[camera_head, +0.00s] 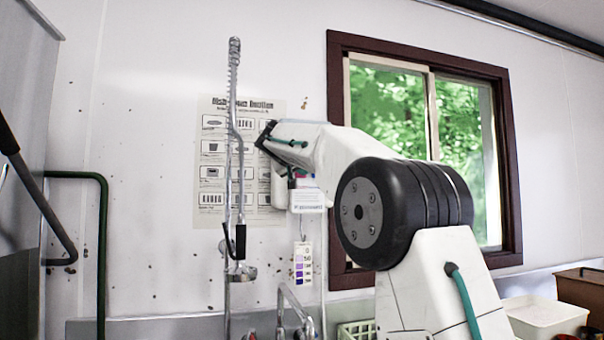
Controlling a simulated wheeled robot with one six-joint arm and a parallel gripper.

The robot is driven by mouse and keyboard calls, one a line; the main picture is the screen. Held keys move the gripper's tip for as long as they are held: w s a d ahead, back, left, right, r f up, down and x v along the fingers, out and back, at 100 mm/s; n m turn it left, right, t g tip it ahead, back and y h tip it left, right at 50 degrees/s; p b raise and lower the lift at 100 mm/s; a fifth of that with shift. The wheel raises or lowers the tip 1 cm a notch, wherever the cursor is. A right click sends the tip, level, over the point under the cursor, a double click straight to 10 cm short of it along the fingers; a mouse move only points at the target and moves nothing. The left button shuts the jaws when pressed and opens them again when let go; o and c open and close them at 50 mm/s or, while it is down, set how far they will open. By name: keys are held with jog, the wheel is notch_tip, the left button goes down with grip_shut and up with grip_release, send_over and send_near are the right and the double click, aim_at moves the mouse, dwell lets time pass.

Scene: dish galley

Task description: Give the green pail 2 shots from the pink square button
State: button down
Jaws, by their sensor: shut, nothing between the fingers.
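A white dispenser box (308,199) hangs on the wall left of the window, partly covered by my arm. Small red and dark blue-green patches show at its top left, too small to tell what they are. I cannot make out a pink square button. No green pail shows. My arm rises from the lower right and reaches left toward the wall, its far end just above and left of the box. My gripper's fingers are hidden, so I cannot see whether they touch the box.
A tall spray tap (235,160) stands before a wall poster (210,175), left of the box. A purple-shaded card (303,265) hangs below the box. A faucet (292,305), pale green basket (357,331) and white tub (545,318) line the bottom. A dark-framed window (338,90) is behind my arm.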

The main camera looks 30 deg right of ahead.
jog(key=shift+s+a, duration=0.15)
jog(key=shift+s, duration=0.35)
jog(key=shift+s+a, duration=0.15)
jog(key=shift+s, duration=0.35)
jog(key=shift+w+d, duration=0.1)
jog(key=shift+w, duration=0.3)
jog(key=shift+w+d, duration=0.2)
jog(key=shift+w, duration=0.5)
dwell(0.7)
jog(key=shift+s, duration=0.1)
jog(key=shift+s+a, duration=0.15)
jog(key=shift+s, duration=0.35)
jog(key=shift+s+a, duration=0.15)
jog(key=shift+s, duration=0.35)
